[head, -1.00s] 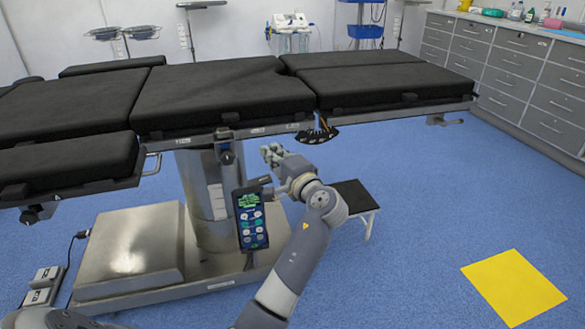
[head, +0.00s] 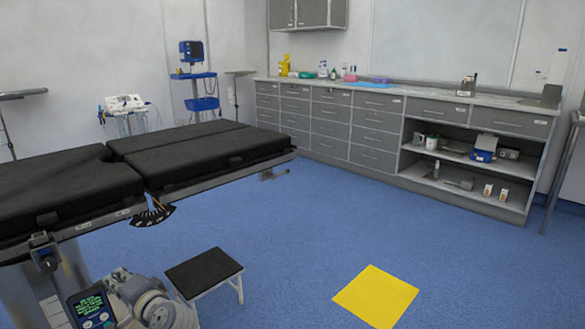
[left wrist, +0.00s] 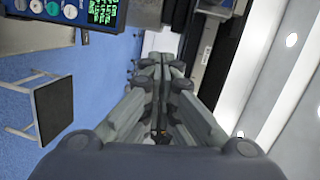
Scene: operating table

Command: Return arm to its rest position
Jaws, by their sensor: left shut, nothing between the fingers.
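My left arm is at the lower left of the head view, and its gripper (head: 118,277) is beside the operating table (head: 165,157). In the left wrist view the left gripper (left wrist: 160,68) is shut, its fingers together with nothing between them. A dark handset (head: 92,307) with a green screen and buttons is close to the gripper, below the table edge. Part of it also shows at the top left of the left wrist view (left wrist: 90,14). It is not in the fingers. My right gripper is not in view.
A black-topped step stool (head: 204,270) stands just right of my arm. A yellow square (head: 376,296) lies on the blue floor. Grey drawer cabinets (head: 350,125) line the back wall. The floor between table and cabinets is clear.

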